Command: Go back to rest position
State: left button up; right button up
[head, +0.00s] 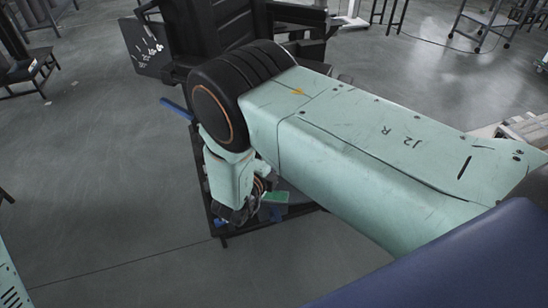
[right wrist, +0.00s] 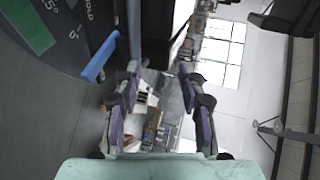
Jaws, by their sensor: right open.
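My right arm reaches in from the right in the head view and bends down at its black elbow. My right gripper (right wrist: 160,78) shows in the right wrist view with its two dark fingers apart and nothing between them. In the head view the lower end of that arm hangs beside a dark-framed stand (head: 222,232), and the fingers are too small and dark there to make out. My left gripper is in neither view.
A blue bar (head: 176,108) sticks out left of the elbow; a blue handle (right wrist: 99,58) is close to the left finger in the wrist view. A dark panel with a green patch (right wrist: 28,28) lies at upper left. A green piece (head: 275,197) sits by the stand.

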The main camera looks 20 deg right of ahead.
jog(key=s+f+n+g+y+b, duration=0.25)
jog(key=s+f+n+y, duration=0.45)
jog(key=s+f+n, duration=0.9)
jog(key=s+n+g+y+b, duration=0.3)
jog(key=s+n+g+b, duration=0.3)
jog(key=s, duration=1.6)
jog(key=n+g, duration=0.1)
jog(key=n, duration=0.3)
jog(key=shift+d+f+g+y, duration=0.2)
jog(key=shift+f+g+y, duration=0.1)
jog(key=shift+g, duration=0.05)
jog(key=shift+s, duration=0.1)
